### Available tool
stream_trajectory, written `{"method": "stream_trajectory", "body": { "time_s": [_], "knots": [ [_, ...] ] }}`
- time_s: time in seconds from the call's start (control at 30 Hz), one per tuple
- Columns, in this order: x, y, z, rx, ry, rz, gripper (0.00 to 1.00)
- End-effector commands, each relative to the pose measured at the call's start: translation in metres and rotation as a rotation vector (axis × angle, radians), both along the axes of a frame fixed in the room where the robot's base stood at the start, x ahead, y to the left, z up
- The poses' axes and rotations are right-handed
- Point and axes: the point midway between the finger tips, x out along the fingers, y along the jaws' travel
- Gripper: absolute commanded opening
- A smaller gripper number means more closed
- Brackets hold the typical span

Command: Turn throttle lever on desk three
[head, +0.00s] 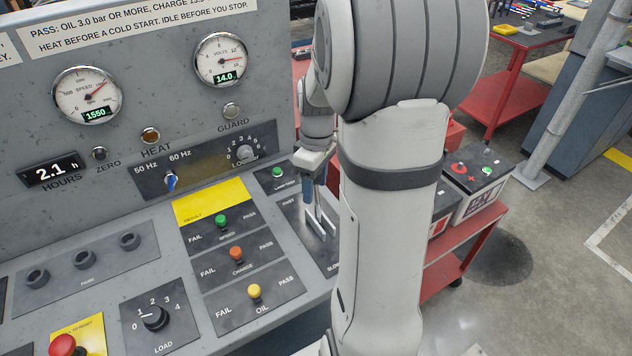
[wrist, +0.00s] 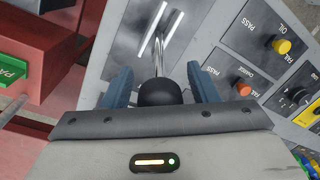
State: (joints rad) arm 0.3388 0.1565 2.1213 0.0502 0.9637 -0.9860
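In the head view one blue finger of the gripper (head: 308,188) shows above the plate.
Left of the lever are panels with a green speed knob (head: 221,221), an orange charge knob (head: 236,253) and a yellow oil knob (head: 254,291). A load dial (head: 155,317) and red button (head: 62,345) sit farther left. A red cart (head: 462,252) with batteries stands right of the desk.

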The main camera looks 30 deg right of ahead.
Motion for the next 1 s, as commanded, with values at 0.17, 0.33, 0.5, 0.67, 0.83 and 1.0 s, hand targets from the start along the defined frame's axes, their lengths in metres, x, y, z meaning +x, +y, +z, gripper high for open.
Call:
{"method": "stream_trajectory", "body": {
  "time_s": [0.17,0.33,0.5,0.67,0.83,1.0],
  "knots": [
    [0.0,0.0,0.0,0.0,0.0,-0.001,0.56],
    [0.001,-0.001,0.007,-0.001,-0.003,-0.001,0.56],
    [0.004,-0.003,0.034,-0.002,-0.005,-0.001,0.56],
    [0.006,-0.005,0.06,-0.001,-0.003,-0.001,0.56],
    [0.007,-0.006,0.075,-0.001,-0.002,-0.001,0.56],
    [0.006,-0.006,0.078,0.0,0.0,-0.001,0.56]
  ]
}}
